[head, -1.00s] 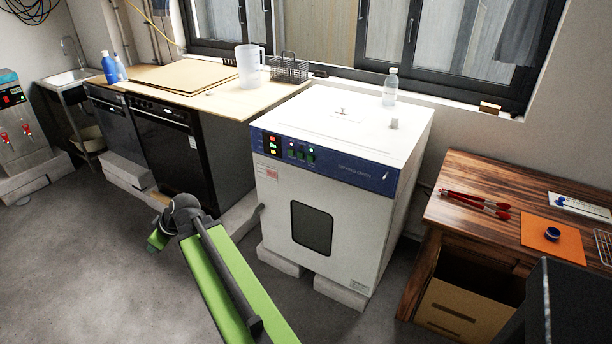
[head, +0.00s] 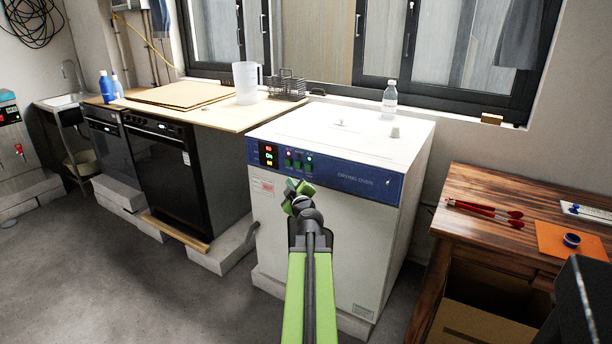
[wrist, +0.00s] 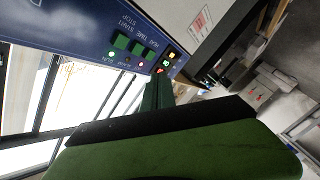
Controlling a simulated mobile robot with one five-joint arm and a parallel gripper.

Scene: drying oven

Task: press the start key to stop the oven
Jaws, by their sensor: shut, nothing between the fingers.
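The white drying oven (head: 345,240) has a blue control panel (head: 350,182) along its top front. Green keys sit beside a lit display (head: 268,154). The start key (head: 309,165) looks like the rightmost one; in the wrist view it is the green key (wrist: 120,41) nearest the START STOP lettering. Small lamps are lit by the keys. My gripper (head: 300,187) is shut and empty, in front of the panel just below the keys. In the wrist view my fingertips (wrist: 159,80) appear beside the display, off the start key. Contact with the panel cannot be told.
A water bottle (head: 389,97) and a small knob (head: 395,132) are on the oven top. A wooden table (head: 470,195) with red-handled tongs (head: 485,211) stands to the right. A black appliance (head: 165,170) under a counter stands left. Open floor lies at front left.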

